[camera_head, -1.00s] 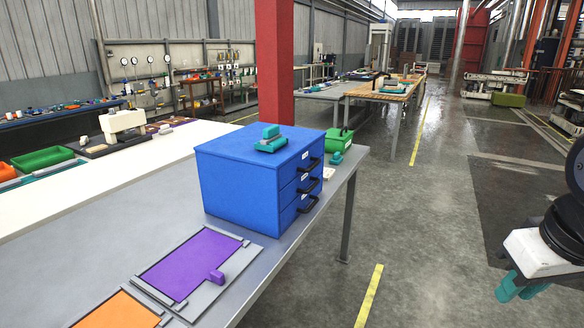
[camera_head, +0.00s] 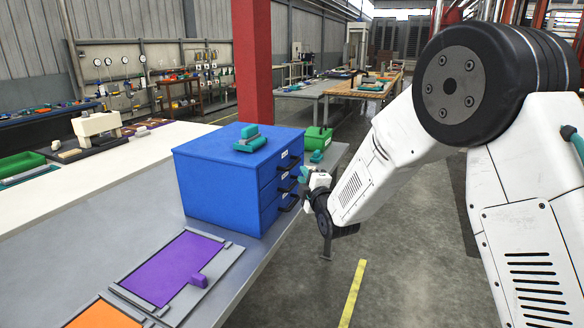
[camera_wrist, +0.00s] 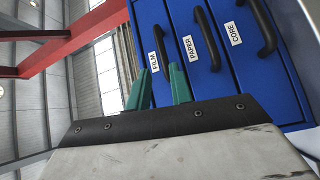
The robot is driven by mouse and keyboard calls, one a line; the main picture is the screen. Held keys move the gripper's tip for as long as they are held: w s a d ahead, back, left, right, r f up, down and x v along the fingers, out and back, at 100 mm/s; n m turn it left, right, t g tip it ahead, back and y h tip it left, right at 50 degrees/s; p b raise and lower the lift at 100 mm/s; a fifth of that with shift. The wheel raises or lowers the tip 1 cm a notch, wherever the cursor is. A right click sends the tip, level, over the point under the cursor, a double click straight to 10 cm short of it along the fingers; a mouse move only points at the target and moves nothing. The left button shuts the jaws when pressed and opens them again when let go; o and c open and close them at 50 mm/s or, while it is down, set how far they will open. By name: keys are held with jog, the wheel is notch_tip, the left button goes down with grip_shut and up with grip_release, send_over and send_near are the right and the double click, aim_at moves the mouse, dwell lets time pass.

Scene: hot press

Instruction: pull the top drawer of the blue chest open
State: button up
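The blue chest (camera_head: 215,185) stands on the grey table with three drawers, all shut, each with a black handle and a white label. The top drawer's handle (camera_head: 290,163) shows on the chest's right-hand face. In the wrist view, which is turned sideways, the drawers read FILM, PAPER and CORE, and the FILM handle (camera_wrist: 163,45) is at the left. My gripper (camera_wrist: 160,82) has two teal fingers set apart, with nothing held between them. The fingertips are close to the FILM handle, apparently short of it. In the head view my gripper (camera_head: 311,178) is partly hidden beside the handles.
A teal object (camera_head: 250,138) lies on top of the chest. A green bin (camera_head: 317,138) and a small teal piece stand behind it near the table edge. A purple panel (camera_head: 165,265) lies in front. The floor right of the table is clear.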

aim_at(292, 164)
jog(key=shift+n+y, duration=0.3)
jog(key=shift+n, duration=0.1)
jog(key=x, duration=0.8)
jog(key=shift+a+f, duration=0.25)
jog(key=shift+a, duration=0.2)
grip_shut()
